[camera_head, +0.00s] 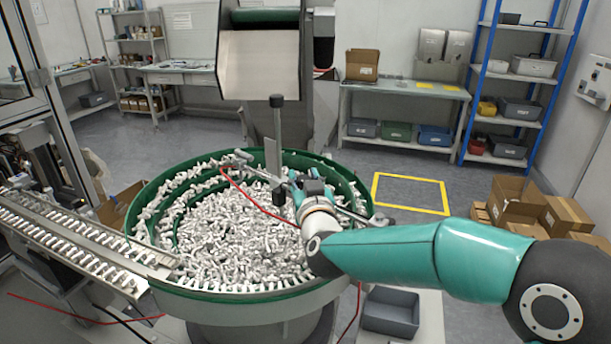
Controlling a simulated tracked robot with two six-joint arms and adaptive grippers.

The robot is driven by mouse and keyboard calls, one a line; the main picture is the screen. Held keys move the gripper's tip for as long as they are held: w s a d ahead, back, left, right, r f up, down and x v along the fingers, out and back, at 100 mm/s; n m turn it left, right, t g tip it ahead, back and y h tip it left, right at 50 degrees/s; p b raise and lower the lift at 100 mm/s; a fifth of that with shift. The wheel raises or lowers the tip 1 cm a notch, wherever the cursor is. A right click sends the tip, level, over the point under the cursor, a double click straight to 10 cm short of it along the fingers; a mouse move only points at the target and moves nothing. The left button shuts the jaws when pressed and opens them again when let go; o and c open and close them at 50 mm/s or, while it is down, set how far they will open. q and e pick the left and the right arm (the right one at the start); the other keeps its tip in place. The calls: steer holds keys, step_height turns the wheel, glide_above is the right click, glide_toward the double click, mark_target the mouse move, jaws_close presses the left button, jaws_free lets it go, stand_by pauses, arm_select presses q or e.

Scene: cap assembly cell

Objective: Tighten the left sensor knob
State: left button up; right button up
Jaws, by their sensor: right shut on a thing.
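A round feeder bowl (140,215) with a green rim is full of small white and grey parts. An upright metal post with a black block (277,101) on top stands at the bowl's far side. My right arm reaches in from the right over the bowl. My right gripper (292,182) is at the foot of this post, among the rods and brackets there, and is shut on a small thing. The fingers and wrist hide this thing, so I cannot make out the knob's shape or turn. My left gripper is not in view.
A linear track (85,245) filled with parts leads off the bowl to the left. A red cable (250,203) crosses the bowl by my right gripper. A grey bin (390,312) stands at the bowl's front right. Cardboard boxes (515,200) stand on the right floor.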

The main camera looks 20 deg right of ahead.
steer(key=m+h, duration=0.1)
steer(key=h+p, duration=0.1)
steer(key=shift+a+r+m+g+h, duration=0.1)
steer(key=shift+a+m+g+h, duration=0.05)
steer(key=shift+m+g+h, duration=0.2)
steer(key=shift+m+g+h+p, duration=0.35)
steer(key=shift+m+h, duration=0.4)
steer(key=shift+h, duration=0.3)
steer(key=o, duration=1.2)
steer(key=shift+s, duration=0.1)
steer(key=shift+c, duration=0.2)
steer(key=v, duration=1.1)
steer(key=shift+s, duration=0.45)
steer(key=shift+f, duration=0.2)
